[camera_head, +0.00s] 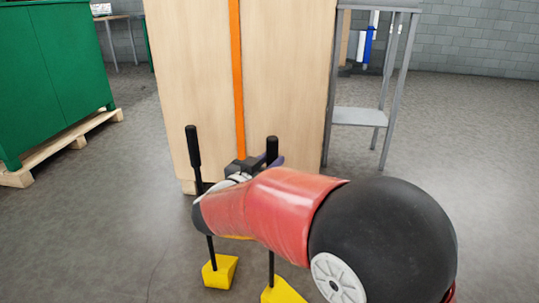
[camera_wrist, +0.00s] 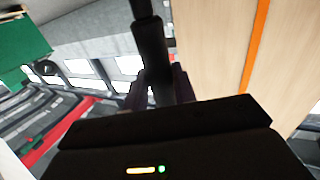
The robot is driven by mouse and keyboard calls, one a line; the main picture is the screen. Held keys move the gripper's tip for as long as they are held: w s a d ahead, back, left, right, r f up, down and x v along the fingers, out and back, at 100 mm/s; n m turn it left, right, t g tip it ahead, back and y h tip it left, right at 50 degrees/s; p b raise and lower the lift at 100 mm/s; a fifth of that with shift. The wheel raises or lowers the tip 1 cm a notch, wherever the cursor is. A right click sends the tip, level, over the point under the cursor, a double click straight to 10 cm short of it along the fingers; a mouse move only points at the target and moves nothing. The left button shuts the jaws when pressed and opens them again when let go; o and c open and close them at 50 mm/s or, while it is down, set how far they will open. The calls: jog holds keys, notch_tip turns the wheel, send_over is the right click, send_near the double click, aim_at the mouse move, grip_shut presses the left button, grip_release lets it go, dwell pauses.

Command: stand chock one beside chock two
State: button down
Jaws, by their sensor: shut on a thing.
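Two yellow wedge chocks with tall black handles show in the head view. The left chock (camera_head: 220,271) sits on the floor, its handle rising upright past my wrist. The right chock (camera_head: 283,292) is cut by the lower picture edge, so I cannot tell whether it touches the floor. My gripper (camera_head: 264,162) is shut on the right chock's handle near its top; my arm hides the handle's middle. In the wrist view, the black handle (camera_wrist: 151,50) stands between the fingers of my gripper (camera_wrist: 159,88). No marking shows which chock is one or two.
A tall wooden panel (camera_head: 290,80) with an orange strip (camera_head: 237,75) stands just beyond the chocks. A green cabinet (camera_head: 55,70) on a pallet (camera_head: 70,142) is at left. A grey metal stand (camera_head: 358,117) is at right. The grey floor left of the chocks is clear.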

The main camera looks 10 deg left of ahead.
jog(key=shift+r, duration=0.2)
jog(key=c, duration=1.6)
grip_release()
jog(key=shift+f, duration=0.25)
jog(key=o, duration=0.5)
